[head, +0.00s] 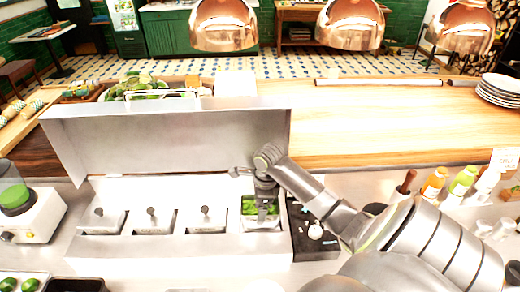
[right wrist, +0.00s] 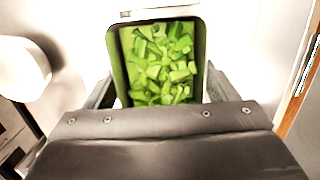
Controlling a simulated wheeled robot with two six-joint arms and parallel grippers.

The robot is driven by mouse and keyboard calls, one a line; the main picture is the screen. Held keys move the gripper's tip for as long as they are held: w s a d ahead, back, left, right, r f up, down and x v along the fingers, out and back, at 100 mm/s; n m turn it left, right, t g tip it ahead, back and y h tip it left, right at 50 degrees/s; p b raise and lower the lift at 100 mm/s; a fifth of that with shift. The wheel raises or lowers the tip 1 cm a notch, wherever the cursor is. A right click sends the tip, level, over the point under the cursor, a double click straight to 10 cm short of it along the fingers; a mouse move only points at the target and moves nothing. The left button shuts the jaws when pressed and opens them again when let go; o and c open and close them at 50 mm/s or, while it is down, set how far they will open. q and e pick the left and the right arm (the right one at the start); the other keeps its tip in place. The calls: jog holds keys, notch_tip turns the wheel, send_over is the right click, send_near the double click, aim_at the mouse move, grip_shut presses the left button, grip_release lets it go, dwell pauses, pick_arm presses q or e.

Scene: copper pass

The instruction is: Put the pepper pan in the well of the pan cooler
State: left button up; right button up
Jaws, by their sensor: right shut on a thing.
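The pepper pan (head: 248,208), filled with chopped green pepper, is at the right end of the pan cooler (head: 190,250). In the right wrist view the pepper pan (right wrist: 198,60) fills the space between my fingers. My right gripper (head: 264,212) reaches down over the pan and is shut on it. The pan looks level, over or in the rightmost well; I cannot tell how deep it sits, and the well is hidden under it. The cooler's lid (head: 170,140) stands open at the back. My left gripper is not in view.
Several closed compartments with knobs (head: 151,220) lie left of the pan. A dark scale-like device (head: 312,240) stands just right of the cooler. Bottles (head: 434,182) stand farther right. Copper lamps (head: 224,25) hang above.

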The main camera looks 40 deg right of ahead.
jog(key=f, duration=0.3)
jog(key=shift+w+d+f+p, duration=0.15)
jog(key=shift+w+f+p, duration=0.1)
jog(key=shift+f+p, duration=0.05)
jog(key=shift+f, duration=0.25)
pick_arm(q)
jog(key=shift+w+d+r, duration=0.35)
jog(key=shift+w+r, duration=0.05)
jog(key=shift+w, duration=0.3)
pick_arm(e)
jog(key=shift+s, duration=0.1)
jog(key=shift+f, duration=0.1)
jog(key=o, duration=1.2)
jog(key=shift+f, duration=0.1)
jog(key=shift+c, duration=0.2)
jog(key=shift+r, duration=0.5)
jog(key=r, duration=0.3)
jog(key=r+b, duration=0.1)
jog(key=r, duration=0.3)
jog(key=s+d+r+b, duration=0.1)
jog(key=r, duration=0.3)
jog(key=shift+r, duration=0.15)
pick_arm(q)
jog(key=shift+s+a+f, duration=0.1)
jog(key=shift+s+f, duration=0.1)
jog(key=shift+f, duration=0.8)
